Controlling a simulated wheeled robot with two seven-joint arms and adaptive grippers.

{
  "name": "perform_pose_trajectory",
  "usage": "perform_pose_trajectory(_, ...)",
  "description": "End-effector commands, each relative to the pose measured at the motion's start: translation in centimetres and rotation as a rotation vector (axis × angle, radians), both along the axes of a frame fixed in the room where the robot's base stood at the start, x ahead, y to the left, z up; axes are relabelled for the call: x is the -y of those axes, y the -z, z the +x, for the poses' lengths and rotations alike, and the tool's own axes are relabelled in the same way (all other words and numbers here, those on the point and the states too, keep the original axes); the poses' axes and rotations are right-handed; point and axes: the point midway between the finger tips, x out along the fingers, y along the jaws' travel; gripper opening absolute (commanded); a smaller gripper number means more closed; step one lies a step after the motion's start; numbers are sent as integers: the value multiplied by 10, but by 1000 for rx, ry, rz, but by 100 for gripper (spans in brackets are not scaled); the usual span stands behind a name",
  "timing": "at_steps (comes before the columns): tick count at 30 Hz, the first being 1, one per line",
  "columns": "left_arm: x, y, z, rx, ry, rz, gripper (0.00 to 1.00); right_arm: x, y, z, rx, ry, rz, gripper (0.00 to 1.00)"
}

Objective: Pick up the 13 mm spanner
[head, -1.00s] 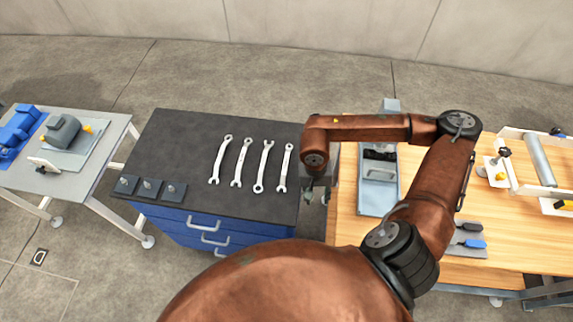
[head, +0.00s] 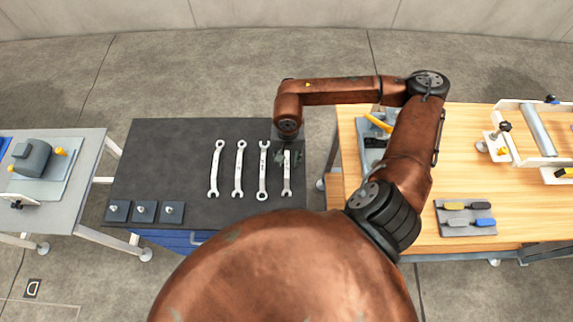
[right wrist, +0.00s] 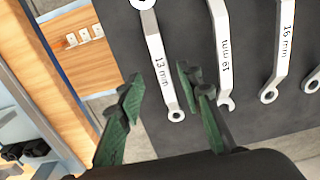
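The 13 mm spanner (head: 287,181) is the rightmost of a row of spanners on the dark cabinet top (head: 150,165). In the right wrist view its marked shank (right wrist: 158,65) runs down to a ring end between the fingers. My right gripper (head: 288,158) is over the ring-end half of it and hides that end in the head view. In the right wrist view the green fingers of the right gripper (right wrist: 160,88) are apart, one on each side of the shank, with gaps showing. My left gripper is not in view.
Beside it lie a spanner marked 19 mm (right wrist: 224,50) and one marked 16 mm (right wrist: 285,45). Small dark blocks with pegs (head: 145,211) stand at the cabinet's front left. A wooden bench (head: 350,215) stands to the right, a grey table (head: 75,200) to the left.

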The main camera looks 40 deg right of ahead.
Motion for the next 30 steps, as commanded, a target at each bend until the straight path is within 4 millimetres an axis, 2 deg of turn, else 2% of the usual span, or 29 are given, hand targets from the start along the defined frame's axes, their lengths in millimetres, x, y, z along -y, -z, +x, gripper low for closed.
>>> perform_pose_trajectory(2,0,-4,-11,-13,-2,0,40,-1,10,1,-2,-2,3,33)
perform_pose_trajectory(5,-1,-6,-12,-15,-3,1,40,-1,26,1,-2,-2,2,33)
perform_pose_trajectory(10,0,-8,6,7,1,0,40,0,42,1,-2,-1,1,33)
perform_pose_trajectory(13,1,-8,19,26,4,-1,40,0,44,1,-1,0,1,33)
perform_pose_trajectory(17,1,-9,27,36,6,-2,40,1,44,1,-1,0,1,33)
perform_pose_trajectory(30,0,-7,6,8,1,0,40,1,44,0,-1,1,1,4)
